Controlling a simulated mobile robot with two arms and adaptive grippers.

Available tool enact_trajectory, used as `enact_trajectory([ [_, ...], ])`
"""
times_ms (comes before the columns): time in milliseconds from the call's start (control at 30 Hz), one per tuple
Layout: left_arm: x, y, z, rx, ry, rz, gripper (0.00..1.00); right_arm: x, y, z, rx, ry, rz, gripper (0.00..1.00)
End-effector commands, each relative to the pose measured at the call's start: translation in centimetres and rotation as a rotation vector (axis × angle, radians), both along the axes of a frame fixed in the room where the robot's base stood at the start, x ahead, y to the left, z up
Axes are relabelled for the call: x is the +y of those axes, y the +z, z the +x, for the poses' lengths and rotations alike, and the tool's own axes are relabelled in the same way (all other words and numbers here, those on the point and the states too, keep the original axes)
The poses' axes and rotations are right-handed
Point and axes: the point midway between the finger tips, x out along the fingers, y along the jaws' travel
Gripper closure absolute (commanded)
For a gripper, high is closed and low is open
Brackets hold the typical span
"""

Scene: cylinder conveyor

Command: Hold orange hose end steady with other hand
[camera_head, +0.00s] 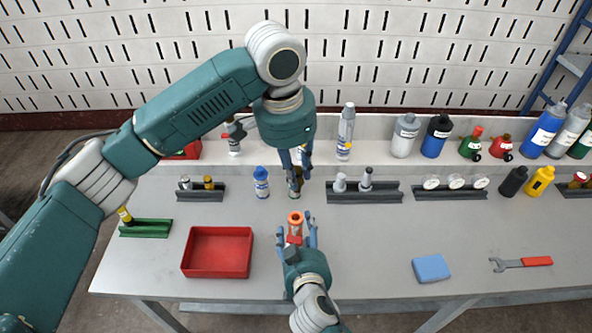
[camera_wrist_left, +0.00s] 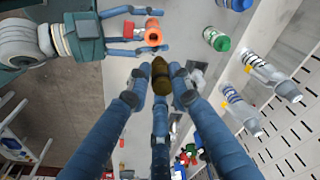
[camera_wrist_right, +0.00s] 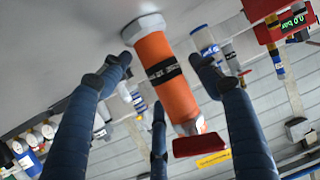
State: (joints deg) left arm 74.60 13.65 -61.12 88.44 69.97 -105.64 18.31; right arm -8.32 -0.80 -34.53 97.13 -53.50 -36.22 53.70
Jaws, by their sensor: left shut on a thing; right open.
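The orange hose end (camera_head: 295,219) stands at the front middle of the table, with a black band and a metal hex end in the right wrist view (camera_wrist_right: 172,82). My right gripper (camera_head: 296,229) is open, its fingers on either side of it with visible gaps. A red piece is at the orange part's near end. The left wrist view also shows the orange end (camera_wrist_left: 153,37) between my right fingers. My left gripper (camera_head: 294,160) is shut on a dark brass-coloured cylinder (camera_wrist_left: 179,85), behind the orange part. Its fingers partly hide that cylinder in the head view.
A red tray (camera_head: 217,230) is left of the orange part. A blue-capped bottle (camera_head: 261,183) stands close left of my left gripper. Racks of fittings and several bottles line the back. A blue block (camera_head: 431,268) and a wrench (camera_head: 520,263) lie front right.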

Motion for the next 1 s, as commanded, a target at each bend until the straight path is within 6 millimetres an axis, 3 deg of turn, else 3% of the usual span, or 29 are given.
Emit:
enact_trajectory([
  [133,0.0,0.0,0.0,0.000,0.000,0.000,1.00,0.0,0.2,-0.3,0.000,0.001,0.001,0.38],
  [267,0.0,0.0,0.0,0.000,0.000,0.000,1.00,-0.1,0.7,-1.9,0.001,0.001,0.003,0.38],
  [700,0.0,0.0,0.0,0.000,0.000,0.000,1.00,-1.0,3.9,-9.8,0.003,0.000,0.002,0.38],
  [1000,0.0,0.7,0.0,0.000,0.000,0.000,1.00,-1.1,5.3,-11.0,0.001,0.000,0.000,0.38],
])
